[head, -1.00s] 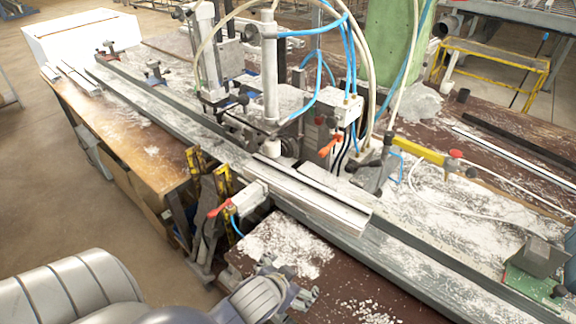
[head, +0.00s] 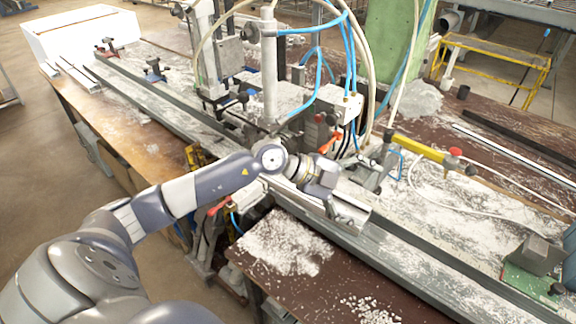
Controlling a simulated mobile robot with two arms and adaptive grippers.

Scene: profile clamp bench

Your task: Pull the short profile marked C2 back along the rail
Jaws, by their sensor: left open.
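The short profile (head: 352,215) is a pale metal bar lying along the rail (head: 425,268) at the centre of the head view. My left arm and gripper hide most of it, and no C2 mark can be read. My left gripper (head: 335,208) is open at the near right end of the profile, just over or around it. I cannot tell whether the fingers touch it. My right gripper is not in view.
The clamp machine (head: 270,70) with blue and pale hoses stands close behind my left gripper. A yellow-handled lever (head: 418,149) is to the right. A grey block on a green plate (head: 535,258) sits near the rail's right end. White chips cover the bench.

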